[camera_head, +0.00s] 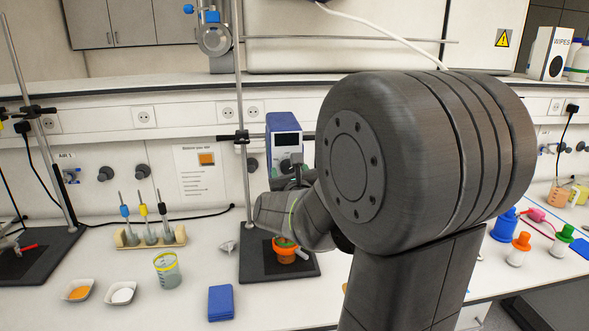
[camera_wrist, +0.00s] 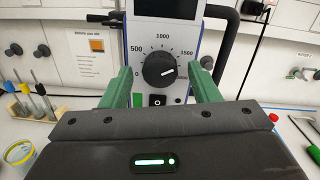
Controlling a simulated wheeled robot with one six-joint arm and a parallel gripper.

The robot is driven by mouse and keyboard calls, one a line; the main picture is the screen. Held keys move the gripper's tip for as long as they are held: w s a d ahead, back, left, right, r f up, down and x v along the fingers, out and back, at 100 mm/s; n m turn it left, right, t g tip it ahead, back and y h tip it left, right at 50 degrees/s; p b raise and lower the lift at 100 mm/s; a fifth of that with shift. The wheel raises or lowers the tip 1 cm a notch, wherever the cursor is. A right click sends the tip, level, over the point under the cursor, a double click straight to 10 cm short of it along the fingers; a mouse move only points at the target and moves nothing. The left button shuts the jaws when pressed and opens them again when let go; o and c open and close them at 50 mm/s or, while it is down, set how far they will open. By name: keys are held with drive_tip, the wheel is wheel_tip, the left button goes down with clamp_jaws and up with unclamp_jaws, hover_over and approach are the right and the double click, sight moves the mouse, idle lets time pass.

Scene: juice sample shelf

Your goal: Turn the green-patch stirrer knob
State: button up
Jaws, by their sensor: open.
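The stirrer (camera_head: 283,137) is a blue box with a dark display, mounted on a stand rod. In the wrist view its pale front panel carries a round black knob (camera_wrist: 158,70), ringed by a printed scale with 0, 500 and 1000. The knob's white pointer line points right and slightly up. A bright green patch (camera_wrist: 139,100) lies below left of the knob, beside a black button. My gripper (camera_wrist: 164,78) is open, with green fingers left and right of the knob and visible gaps. Whether the fingertips reach the knob's depth is unclear. In the head view my arm partly hides the stirrer's lower front.
An orange vessel (camera_head: 285,251) sits on the dark stand base (camera_head: 251,262) below the stirrer. A blue block (camera_head: 221,303), a beaker (camera_head: 167,270) and a rack of probes (camera_head: 150,238) stand to the left. Coloured bottles (camera_head: 505,226) stand right.

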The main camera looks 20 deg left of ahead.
drive_tip(key=shift+w, duration=0.15)
drive_tip(key=c, duration=1)
drive_tip(key=shift+f+b, duration=0.15)
drive_tip(key=shift+b, duration=0.5)
